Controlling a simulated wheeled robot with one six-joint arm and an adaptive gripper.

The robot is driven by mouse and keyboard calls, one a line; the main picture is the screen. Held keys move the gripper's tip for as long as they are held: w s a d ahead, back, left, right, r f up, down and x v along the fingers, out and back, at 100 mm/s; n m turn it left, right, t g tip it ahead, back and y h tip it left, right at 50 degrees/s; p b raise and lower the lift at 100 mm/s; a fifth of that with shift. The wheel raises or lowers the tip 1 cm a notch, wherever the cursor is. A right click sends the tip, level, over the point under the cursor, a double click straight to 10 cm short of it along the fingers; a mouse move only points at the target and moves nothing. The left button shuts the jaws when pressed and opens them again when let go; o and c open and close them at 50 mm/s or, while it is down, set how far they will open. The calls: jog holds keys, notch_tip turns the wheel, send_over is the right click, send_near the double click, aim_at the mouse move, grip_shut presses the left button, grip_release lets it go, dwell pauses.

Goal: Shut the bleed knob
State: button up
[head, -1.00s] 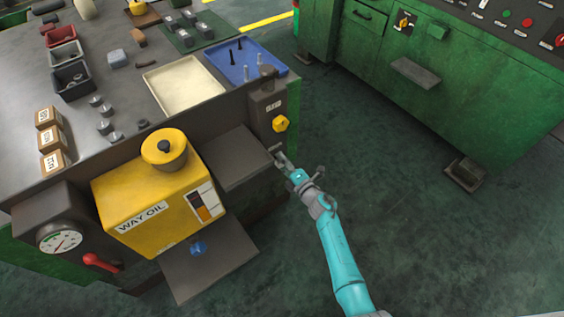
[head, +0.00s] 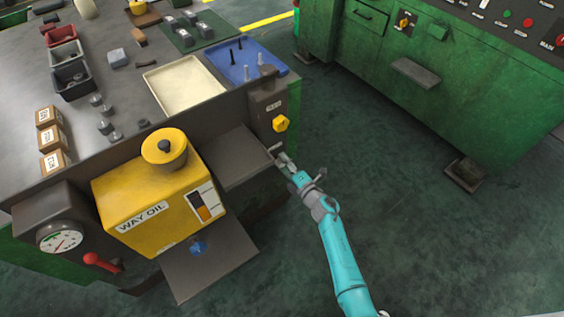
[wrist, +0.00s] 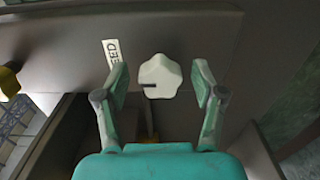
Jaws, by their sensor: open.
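A pale, lobed bleed knob (wrist: 159,76) with a dark mark on its left side shows in the wrist view. A white label (wrist: 111,53), partly hidden by a finger and seen at a slant, ends in "EED". My gripper (wrist: 158,88) is open, with one finger on each side of the knob and visible gaps between. In the head view my gripper (head: 279,154) is low at the right corner of the bench, below a yellow knob (head: 281,123). I cannot pick out the pale knob clearly there.
A grey shelf (head: 236,160) lies just left of my gripper. A yellow way oil can (head: 150,215), a gauge (head: 60,240) and a red lever (head: 98,261) are further left. Open green floor (head: 390,220) lies to the right, before a green machine (head: 440,100).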

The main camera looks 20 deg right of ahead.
jog(key=v, duration=1.1)
jog(key=shift+a, duration=0.1)
